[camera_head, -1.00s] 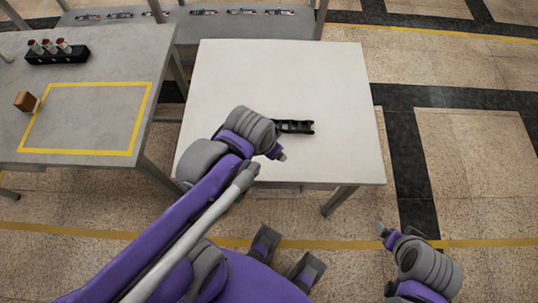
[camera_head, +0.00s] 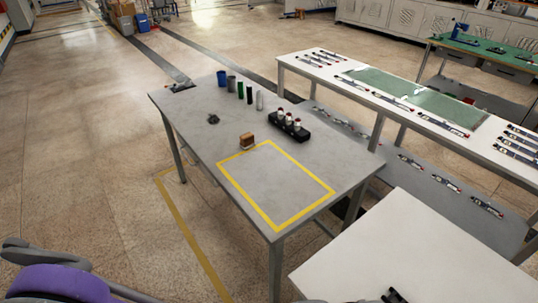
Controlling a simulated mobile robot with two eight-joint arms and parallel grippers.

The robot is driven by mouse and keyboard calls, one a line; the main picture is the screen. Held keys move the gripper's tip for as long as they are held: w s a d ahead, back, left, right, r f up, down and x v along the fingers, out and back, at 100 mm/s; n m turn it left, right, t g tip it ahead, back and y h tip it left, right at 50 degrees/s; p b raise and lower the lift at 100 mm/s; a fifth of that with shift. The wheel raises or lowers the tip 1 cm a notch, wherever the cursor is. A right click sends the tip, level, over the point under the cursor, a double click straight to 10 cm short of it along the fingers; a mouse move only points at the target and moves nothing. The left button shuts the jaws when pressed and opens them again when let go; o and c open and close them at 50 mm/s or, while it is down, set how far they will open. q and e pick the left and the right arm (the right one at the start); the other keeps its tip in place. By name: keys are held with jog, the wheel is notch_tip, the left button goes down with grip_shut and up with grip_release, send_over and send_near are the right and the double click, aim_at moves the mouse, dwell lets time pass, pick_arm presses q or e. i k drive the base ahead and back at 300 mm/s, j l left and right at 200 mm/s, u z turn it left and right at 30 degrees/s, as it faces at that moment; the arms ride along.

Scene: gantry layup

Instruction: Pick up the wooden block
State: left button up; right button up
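The wooden block (camera_head: 246,141) is small and brown. It stands on the grey table (camera_head: 185,105), just outside the far left corner of the yellow taped rectangle (camera_head: 303,211). Nothing touches it. My arm parts show at the bottom left edge, far from the block.
A black holder (camera_head: 288,127) with red-and-white items stands right of the block. A small dark object (camera_head: 213,119) and several cups and cylinders stand farther back. A white table (camera_head: 400,250) is at the lower right. Open floor (camera_head: 100,190) lies left of the grey table.

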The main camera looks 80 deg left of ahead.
aim_at(247, 140)
jog(key=u, duration=3.05)
jog(key=k+j, duration=0.05)
